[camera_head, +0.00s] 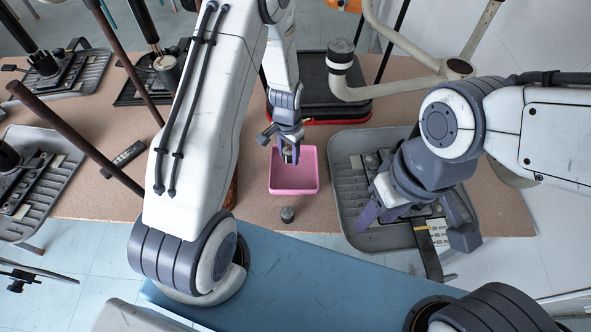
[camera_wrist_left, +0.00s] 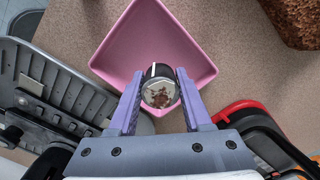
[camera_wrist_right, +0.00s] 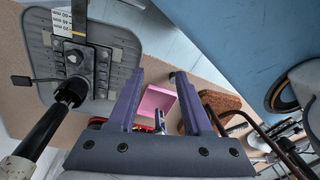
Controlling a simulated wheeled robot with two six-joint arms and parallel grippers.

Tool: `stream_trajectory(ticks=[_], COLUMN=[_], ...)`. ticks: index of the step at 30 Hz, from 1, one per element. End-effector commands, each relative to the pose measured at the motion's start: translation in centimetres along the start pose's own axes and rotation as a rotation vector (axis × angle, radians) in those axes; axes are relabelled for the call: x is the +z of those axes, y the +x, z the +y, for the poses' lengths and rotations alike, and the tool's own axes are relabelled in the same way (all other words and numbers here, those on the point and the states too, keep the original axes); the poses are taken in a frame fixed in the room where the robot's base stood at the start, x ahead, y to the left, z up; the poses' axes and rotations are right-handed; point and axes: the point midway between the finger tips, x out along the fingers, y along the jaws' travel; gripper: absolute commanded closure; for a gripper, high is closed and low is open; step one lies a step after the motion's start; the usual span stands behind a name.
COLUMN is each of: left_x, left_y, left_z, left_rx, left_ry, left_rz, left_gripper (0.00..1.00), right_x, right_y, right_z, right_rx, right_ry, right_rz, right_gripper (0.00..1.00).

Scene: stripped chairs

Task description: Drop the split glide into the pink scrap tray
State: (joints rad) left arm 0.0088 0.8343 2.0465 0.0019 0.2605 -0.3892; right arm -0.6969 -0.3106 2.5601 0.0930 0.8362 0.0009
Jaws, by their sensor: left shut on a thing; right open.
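The pink scrap tray (camera_head: 294,181) stands on the brown tabletop, below my left gripper (camera_head: 289,158). My left gripper is shut on a glide (camera_wrist_left: 159,93), a short dark cylinder with a pale, rust-speckled end face. In the left wrist view the glide shows against the front corner of the pink tray (camera_wrist_left: 150,35); it is held above the tray, apart from its floor. I cannot make out a split in it. My right gripper (camera_head: 418,222) is open and empty over the grey chair seat at the right. The tray also shows in the right wrist view (camera_wrist_right: 157,101).
A small dark grey cylinder (camera_head: 287,214) stands on the tabletop just in front of the tray. A grey ribbed chair seat (camera_head: 352,215) lies right of the tray. A black, red-edged box (camera_head: 316,104) is behind it. A brown rough block (camera_wrist_left: 299,22) stands to its left.

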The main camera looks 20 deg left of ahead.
Motion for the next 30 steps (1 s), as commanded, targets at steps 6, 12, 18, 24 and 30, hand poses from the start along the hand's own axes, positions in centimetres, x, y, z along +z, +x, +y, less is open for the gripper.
stream_trajectory(ticks=[6,12,18,24,30], left_x=[0.2,0.2,0.1,0.1,0.1], left_y=[2.5,4.9,5.7,5.6,5.6], left_z=[-0.2,-0.1,-0.1,0.0,0.0], left_rx=[0.0,0.0,0.0,0.0,0.0], left_ry=[-0.007,-0.007,-0.006,-0.005,-0.004], left_rz=[-0.001,-0.001,0.0,0.0,0.0], left_gripper=[1.0,1.0,1.0,1.0,0.16], right_x=[0.1,0.2,0.2,0.2,0.2], right_y=[2.1,4.0,4.7,4.5,4.5], right_z=[0.1,0.3,0.3,0.3,0.3], right_rx=[0.0,0.0,0.0,0.0,0.0], right_ry=[-0.001,-0.002,-0.001,-0.001,-0.001], right_rz=[-0.001,-0.001,-0.001,0.0,0.0], right_gripper=[0.5,0.5,0.5,0.5,0.5])
